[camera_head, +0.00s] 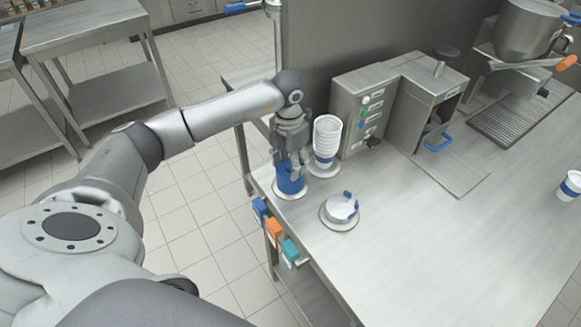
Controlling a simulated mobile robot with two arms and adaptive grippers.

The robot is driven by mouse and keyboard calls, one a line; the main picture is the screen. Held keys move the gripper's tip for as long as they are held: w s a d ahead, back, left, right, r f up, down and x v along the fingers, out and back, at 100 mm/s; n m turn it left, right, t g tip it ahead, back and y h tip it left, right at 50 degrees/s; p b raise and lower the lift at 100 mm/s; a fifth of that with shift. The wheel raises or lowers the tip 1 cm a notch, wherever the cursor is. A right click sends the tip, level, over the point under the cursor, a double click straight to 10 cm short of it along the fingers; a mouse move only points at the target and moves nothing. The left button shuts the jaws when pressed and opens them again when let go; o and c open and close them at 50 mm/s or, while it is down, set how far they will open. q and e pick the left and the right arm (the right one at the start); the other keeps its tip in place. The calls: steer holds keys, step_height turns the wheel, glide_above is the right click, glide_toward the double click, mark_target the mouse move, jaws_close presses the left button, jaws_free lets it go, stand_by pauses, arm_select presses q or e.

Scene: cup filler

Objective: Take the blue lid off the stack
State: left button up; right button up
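A stack of blue lids (291,184) stands on a round plate (289,195) near the left edge of the steel counter (420,240). My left gripper (294,172) points down at the top of this stack, its fingers over the upper part and hiding some of it. The finger gap is too small to tell whether it grips a lid. My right gripper is out of view.
A tall stack of white cups (327,132) stands right beside my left gripper. A round dish with a blue grip (341,210) lies in front. A button box (362,112) and dispenser (430,95) stand behind. A cup (569,186) stands far right; the middle counter is clear.

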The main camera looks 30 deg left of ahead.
arm_select(q)
steer(key=shift+s+f, duration=0.2)
steer(key=shift+f, duration=0.1)
steer(key=shift+c, duration=0.5)
steer(key=shift+w+r+b, duration=0.1)
steer(key=shift+r+b, duration=0.45)
steer(key=c, duration=0.5)
steer(key=d+r+b, duration=0.1)
steer(key=r, duration=0.1)
steer(key=d+r, duration=0.2)
steer(key=w+d+r+b, duration=0.1)
steer(key=r, duration=0.2)
steer(key=shift+d+r+b, duration=0.1)
steer(key=shift+d+b, duration=0.05)
steer(key=shift+b, duration=0.15)
steer(key=shift+c, duration=0.2)
steer(key=w+d+r+b, duration=0.1)
steer(key=w+d+r, duration=0.1)
steer(key=d+r, duration=0.3)
steer(key=d, duration=0.4)
steer(key=shift+d+b, duration=0.2)
steer(key=shift+b, duration=0.2)
steer(key=shift+s, duration=0.1)
